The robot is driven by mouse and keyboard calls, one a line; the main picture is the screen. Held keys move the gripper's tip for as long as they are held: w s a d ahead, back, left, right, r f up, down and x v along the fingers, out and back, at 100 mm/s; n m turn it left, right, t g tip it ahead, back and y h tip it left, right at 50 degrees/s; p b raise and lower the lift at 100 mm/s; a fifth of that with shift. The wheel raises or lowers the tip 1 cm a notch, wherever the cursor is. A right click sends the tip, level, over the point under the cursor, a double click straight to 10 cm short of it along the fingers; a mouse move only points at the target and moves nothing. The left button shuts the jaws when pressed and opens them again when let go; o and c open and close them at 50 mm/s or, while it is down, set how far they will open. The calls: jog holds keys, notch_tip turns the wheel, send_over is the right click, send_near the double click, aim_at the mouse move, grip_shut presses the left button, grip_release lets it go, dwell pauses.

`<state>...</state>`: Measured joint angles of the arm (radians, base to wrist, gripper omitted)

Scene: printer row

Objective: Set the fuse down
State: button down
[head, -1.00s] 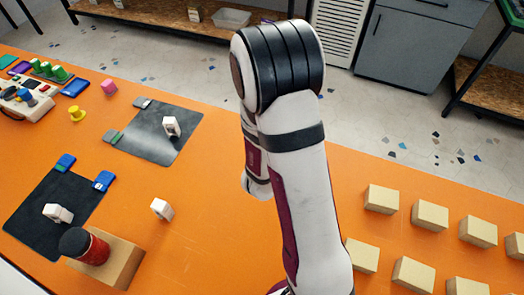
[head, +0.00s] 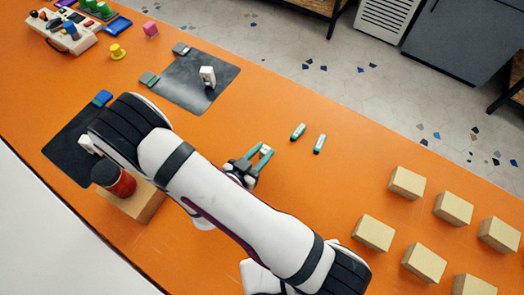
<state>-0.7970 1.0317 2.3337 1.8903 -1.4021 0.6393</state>
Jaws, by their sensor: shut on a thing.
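Only a small part of the fuse shows between the fingertips. I cannot tell whether it touches the table or hangs just above it. Two small teal and white sticks, a left one (head: 298,131) and a right one (head: 320,143), lie apart on the table just right of my gripper.
Several tan blocks (head: 407,182) stand at the right. A black mat (head: 180,90) with a white piece (head: 208,76) lies farther back. A red jar (head: 122,185) on a tan block (head: 150,205) is at the left, partly behind my arm. Bare orange table surrounds the sticks.

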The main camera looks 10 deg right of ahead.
jog(key=c, duration=0.6)
grip_release()
jog(key=shift+f, duration=0.1)
